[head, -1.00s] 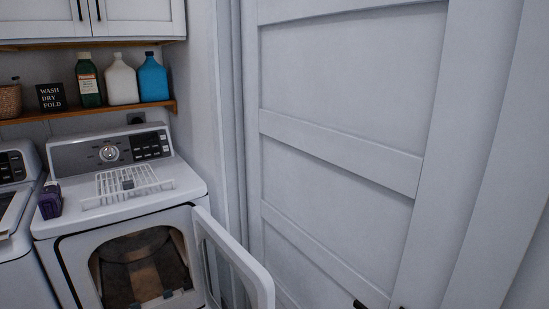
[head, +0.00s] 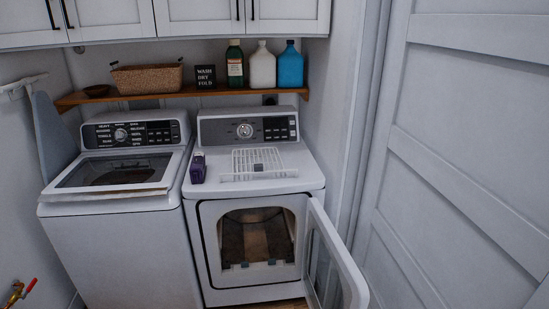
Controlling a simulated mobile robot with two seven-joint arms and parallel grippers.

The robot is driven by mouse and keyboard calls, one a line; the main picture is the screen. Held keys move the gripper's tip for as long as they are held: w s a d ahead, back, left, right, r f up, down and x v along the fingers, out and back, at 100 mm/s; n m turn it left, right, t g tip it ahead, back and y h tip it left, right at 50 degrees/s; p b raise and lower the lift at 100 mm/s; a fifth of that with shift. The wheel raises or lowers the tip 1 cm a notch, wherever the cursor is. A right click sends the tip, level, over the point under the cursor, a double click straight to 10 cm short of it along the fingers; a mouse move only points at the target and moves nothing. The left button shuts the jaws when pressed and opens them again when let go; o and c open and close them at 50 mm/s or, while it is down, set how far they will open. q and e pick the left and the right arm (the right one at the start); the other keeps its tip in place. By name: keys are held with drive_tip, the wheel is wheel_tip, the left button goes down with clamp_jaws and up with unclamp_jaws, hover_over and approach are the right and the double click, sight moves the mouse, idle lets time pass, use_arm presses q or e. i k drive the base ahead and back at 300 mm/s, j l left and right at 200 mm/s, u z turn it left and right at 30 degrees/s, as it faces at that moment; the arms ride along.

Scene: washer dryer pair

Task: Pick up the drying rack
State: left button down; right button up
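The drying rack (head: 262,160) is a flat white slatted grid with a small grey part near its middle. It lies on the white top of the dryer (head: 311,177), in front of the control panel. It looks level and nothing covers it. Neither of my grippers shows in the head view, so where they are relative to the rack cannot be seen.
A purple bottle (head: 198,168) stands left of the rack. The dryer door (head: 351,278) hangs open toward the right front. The washer (head: 115,240) stands on the left. A wooden shelf (head: 205,93) with bottles and a basket (head: 147,78) is above.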

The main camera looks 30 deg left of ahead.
sight(258, 167)
drive_tip(key=i+j, duration=0.1)
drive_tip(key=j, duration=0.2)
drive_tip(key=i+j+u, duration=0.15)
drive_tip(key=j, duration=0.15)
drive_tip(key=i+j, duration=0.15)
drive_tip(key=i+j+u, duration=0.3)
drive_tip(key=i+j, duration=0.15)
drive_tip(key=i+j+u, duration=0.3)
drive_tip(key=i+j, duration=0.2)
